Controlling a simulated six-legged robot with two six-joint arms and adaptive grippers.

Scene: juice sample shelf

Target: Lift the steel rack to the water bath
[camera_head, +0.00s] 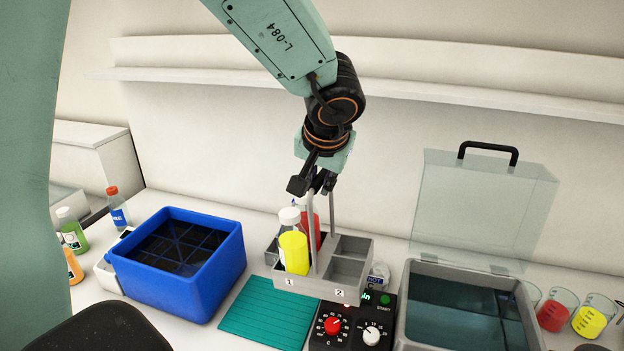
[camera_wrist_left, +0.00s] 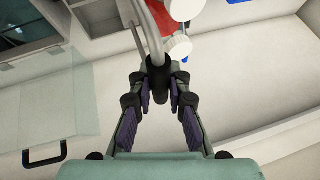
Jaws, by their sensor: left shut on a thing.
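The grey steel rack (camera_head: 345,267) stands left of the water bath, with open compartments marked 1 and 2 and a tall handle. It holds a yellow bottle (camera_head: 293,252) and a red bottle (camera_head: 312,236), both white-capped, on its left side; its right-side compartments look empty. My left gripper (camera_head: 316,184) is shut on the handle top; the wrist view shows the handle bar (camera_wrist_left: 150,30) running into the fingers (camera_wrist_left: 157,82). Whether the rack touches the table is unclear. The water bath (camera_head: 470,276) is at the right, its clear lid (camera_head: 470,210) raised. My right gripper is not in view.
A blue crate (camera_head: 222,285) stands left of the rack. A teal ribbed mat (camera_head: 268,315) and a black control panel with knobs (camera_head: 350,328) lie in front. Beakers with red (camera_head: 555,315) and yellow (camera_head: 590,320) liquid stand right of the bath. A wall shelf (camera_head: 420,90) runs behind.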

